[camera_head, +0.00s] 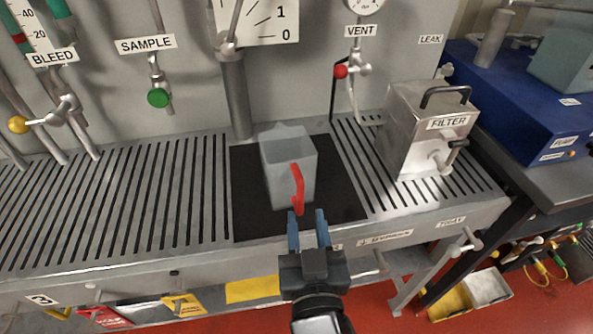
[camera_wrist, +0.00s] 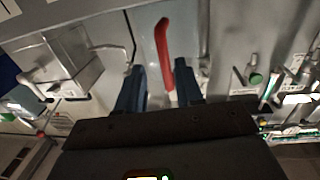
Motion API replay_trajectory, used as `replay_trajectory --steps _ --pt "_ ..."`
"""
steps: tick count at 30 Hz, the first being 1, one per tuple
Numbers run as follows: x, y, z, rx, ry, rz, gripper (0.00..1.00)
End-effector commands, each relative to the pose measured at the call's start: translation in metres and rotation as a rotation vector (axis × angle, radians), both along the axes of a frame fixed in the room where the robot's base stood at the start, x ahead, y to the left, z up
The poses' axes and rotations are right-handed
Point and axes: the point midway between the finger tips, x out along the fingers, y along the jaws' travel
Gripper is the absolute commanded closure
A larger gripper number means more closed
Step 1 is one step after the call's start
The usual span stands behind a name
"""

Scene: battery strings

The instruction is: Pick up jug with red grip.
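The jug (camera_head: 279,168) is a grey, semi-clear square vessel with a red grip (camera_head: 298,188) on its front right side. It stands upright on a black mat (camera_head: 243,200) set in the slatted bench. My gripper (camera_head: 308,218) is just in front of the jug, with its two blue fingers pointing at the red grip. The fingers are apart and empty. In the wrist view the red grip (camera_wrist: 163,52) shows just beyond and between the open fingertips (camera_wrist: 158,70), and the jug's pale wall lies behind it. I cannot tell whether a fingertip touches the grip.
A steel filter box (camera_head: 428,135) stands right of the mat. A grey vertical pipe (camera_head: 236,95) rises behind the jug. Valves with a green knob (camera_head: 158,97), a red knob (camera_head: 340,71) and a yellow knob (camera_head: 18,124) line the back panel. The slatted bench (camera_head: 120,200) left of the mat is clear.

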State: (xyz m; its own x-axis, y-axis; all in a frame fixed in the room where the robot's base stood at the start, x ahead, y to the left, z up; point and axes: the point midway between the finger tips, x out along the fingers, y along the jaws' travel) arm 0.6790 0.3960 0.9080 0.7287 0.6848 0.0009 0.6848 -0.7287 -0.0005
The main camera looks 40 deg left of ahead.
Motion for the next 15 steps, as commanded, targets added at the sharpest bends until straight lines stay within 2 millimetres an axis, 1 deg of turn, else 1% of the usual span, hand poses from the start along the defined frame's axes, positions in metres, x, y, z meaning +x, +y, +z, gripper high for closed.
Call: replay_trajectory --steps 9,12,15 --pt "0.027 0.031 0.002 -0.001 0.0 -0.001 0.64" --pt "0.033 0.037 0.001 -0.001 -0.001 0.0 0.64" --pt "0.035 0.039 0.0 -0.001 0.001 0.0 0.64"
